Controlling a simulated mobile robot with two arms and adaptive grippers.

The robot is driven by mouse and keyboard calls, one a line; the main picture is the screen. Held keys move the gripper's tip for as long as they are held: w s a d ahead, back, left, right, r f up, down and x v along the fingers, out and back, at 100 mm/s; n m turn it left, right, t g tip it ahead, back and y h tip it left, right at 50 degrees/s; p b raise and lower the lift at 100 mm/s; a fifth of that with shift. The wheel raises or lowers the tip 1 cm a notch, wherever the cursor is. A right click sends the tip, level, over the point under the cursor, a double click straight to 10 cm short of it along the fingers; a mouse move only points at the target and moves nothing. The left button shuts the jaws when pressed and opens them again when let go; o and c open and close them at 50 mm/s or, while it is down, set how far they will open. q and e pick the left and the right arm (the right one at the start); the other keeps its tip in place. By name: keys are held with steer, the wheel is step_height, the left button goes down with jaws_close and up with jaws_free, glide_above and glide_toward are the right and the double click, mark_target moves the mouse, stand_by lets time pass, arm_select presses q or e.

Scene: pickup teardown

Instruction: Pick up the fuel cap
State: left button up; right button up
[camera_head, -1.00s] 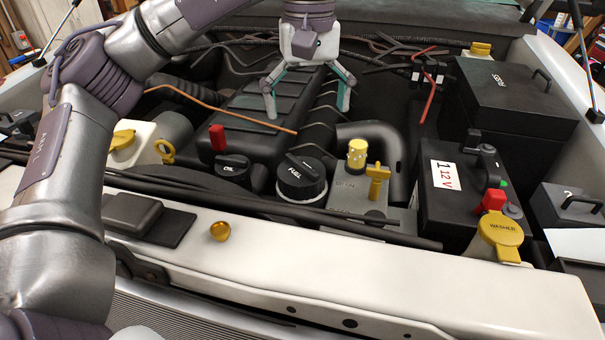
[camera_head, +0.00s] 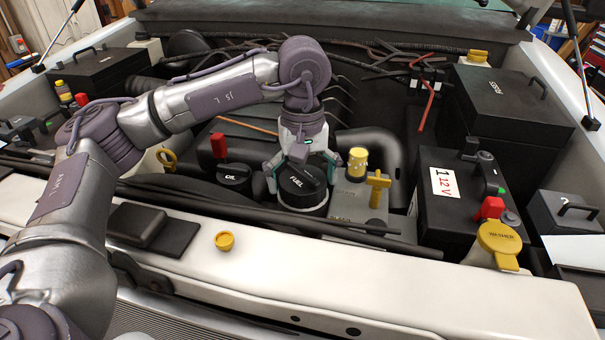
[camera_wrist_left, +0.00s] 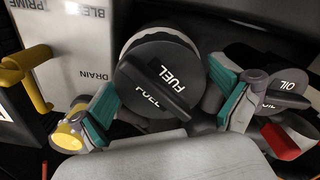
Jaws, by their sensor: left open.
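The fuel cap (camera_head: 302,182) is a round black cap with a raised grip bar and white FUEL lettering, seated in the engine bay. In the left wrist view the fuel cap (camera_wrist_left: 158,75) fills the upper middle, with its bar tilted. My left gripper (camera_head: 300,185) is open at the cap, coming down from above and behind. Its teal-padded fingers (camera_wrist_left: 168,112) show on either side of the cap's near edge in the wrist view. I cannot tell whether they touch it. My right gripper is not in view.
The black oil cap (camera_head: 234,174) and a red knob (camera_head: 218,144) stand close on the left. A yellow-capped fitting (camera_head: 357,163) and yellow T-handle (camera_head: 377,188) stand close on the right. A small yellow cap (camera_head: 225,241) lies on the white front panel.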

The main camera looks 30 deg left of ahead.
arm_select(q)
steer(key=c, duration=0.8)
steer(key=shift+c, duration=0.2)
